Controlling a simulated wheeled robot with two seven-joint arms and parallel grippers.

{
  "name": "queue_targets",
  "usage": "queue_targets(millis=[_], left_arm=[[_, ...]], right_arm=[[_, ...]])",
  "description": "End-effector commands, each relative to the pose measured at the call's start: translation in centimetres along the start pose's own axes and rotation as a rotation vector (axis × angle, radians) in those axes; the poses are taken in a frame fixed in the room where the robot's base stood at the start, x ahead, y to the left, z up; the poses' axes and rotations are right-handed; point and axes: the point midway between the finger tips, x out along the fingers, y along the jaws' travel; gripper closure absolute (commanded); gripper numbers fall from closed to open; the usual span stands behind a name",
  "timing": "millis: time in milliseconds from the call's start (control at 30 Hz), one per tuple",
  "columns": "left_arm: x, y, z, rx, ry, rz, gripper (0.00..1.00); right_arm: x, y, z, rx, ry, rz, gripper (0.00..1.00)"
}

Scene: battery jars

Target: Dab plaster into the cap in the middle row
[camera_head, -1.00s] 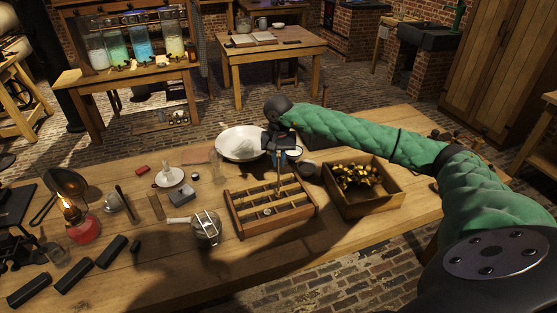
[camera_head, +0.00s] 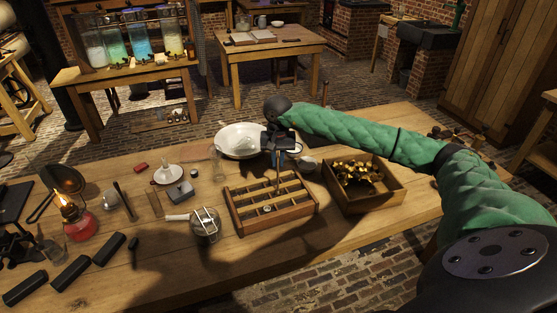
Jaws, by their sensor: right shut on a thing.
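My right gripper (camera_head: 281,148) is shut on a thin tan-handled tool (camera_head: 278,178). It holds the tool nearly upright, with its lower end pointing down into a wooden rack (camera_head: 275,229). The rack is divided by slats into rows. A small pale round piece, perhaps the cap (camera_head: 267,209), sits in a middle row, just left of and in front of the tool's end. I cannot tell whether the tool touches anything or carries plaster. A white bowl (camera_head: 229,143) stands behind the rack, partly hidden by my gripper; its pale contents may be plaster. My left gripper is not in view.
A wooden box (camera_head: 378,205) of brassy pieces stands right of the rack. A wire-topped jar (camera_head: 206,225) stands close at its left. A lit red lamp (camera_head: 77,222), black bars (camera_head: 70,274) and a white saucer (camera_head: 160,180) lie farther left. The front middle of the table is clear.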

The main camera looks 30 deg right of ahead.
Motion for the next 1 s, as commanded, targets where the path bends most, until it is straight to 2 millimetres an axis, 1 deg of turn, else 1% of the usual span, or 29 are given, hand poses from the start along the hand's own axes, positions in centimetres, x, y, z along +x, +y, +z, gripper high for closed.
queue_targets(millis=[33, 367, 1000], left_arm=[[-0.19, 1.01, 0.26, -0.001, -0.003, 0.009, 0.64], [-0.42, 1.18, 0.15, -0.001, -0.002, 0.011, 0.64], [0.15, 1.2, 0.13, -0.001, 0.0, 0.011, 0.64]], right_arm=[[-0.17, 0.04, -0.01, 0.0, 0.0, 0.0, 1.0], [-0.37, 0.03, -0.01, 0.0, 0.0, 0.0, 1.0], [0.1, 0.03, -0.01, 0.0, 0.0, 0.0, 1.0]])
